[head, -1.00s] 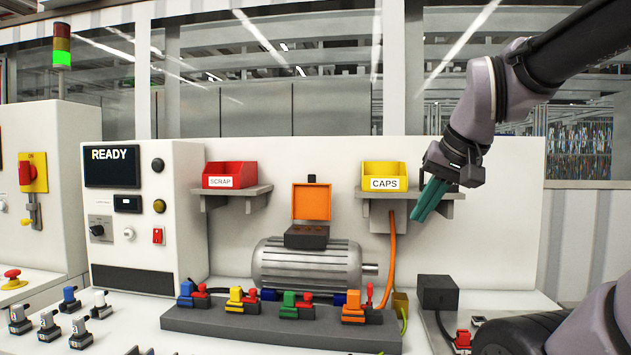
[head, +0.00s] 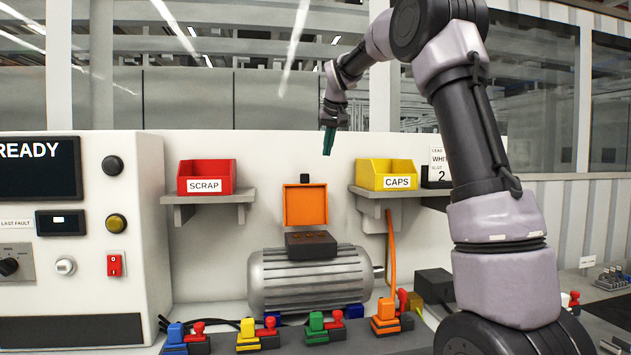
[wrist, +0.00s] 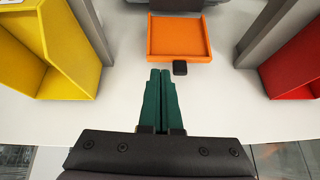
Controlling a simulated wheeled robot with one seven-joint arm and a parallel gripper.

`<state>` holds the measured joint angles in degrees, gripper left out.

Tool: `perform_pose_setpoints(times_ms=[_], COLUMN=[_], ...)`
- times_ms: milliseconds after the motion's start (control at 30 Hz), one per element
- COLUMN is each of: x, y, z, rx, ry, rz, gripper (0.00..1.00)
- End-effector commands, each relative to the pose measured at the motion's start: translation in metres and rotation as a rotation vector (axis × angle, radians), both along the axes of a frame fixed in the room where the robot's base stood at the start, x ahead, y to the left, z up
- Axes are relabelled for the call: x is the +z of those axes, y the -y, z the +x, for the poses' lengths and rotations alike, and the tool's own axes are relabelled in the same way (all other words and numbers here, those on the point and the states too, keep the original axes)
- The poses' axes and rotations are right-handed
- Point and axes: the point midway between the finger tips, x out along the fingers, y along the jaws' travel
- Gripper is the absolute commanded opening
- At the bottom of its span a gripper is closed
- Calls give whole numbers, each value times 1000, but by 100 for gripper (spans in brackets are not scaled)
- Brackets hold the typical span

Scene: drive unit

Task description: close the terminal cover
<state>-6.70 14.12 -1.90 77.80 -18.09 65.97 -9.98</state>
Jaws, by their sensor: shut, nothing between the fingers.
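The terminal cover (head: 305,206) is an orange square lid with a raised rim. It stands open, upright above the dark terminal box (head: 311,244) on top of the ribbed grey motor (head: 309,276). A small black tab (head: 305,178) sits at its top edge. In the wrist view the cover (wrist: 179,38) lies beyond the fingertips, with the black tab (wrist: 180,68) close to them. My gripper (head: 328,150) has green fingers, shut and empty, pointing down above and slightly right of the cover. It also shows in the wrist view (wrist: 161,75). It appears apart from the cover.
A red SCRAP bin (head: 207,178) stands on a shelf to the left and a yellow CAPS bin (head: 387,175) on a shelf to the right. An orange cable (head: 391,250) hangs at the right. Several coloured connectors line the front. Space above the cover is clear.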

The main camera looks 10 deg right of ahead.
Motion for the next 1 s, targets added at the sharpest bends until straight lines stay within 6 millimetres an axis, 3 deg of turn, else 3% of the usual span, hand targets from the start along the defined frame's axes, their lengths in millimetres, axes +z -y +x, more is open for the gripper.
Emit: perform_pose_setpoints(times_ms=[33, 100, 200, 433, 800, 1000], x=[-7, -14, -20, -36, -91, -107], y=[-4, -7, -11, -13, -12, -12], z=[22, 43, 62, 80, 113, 123], rx=[8, 19, 29, 35, 34, 33], ry=[-2, -3, -2, -3, -3, -2], rz=[-15, -35, -53, -65, -64, -63], gripper=[0, 0, 0, 0, 0, 0])
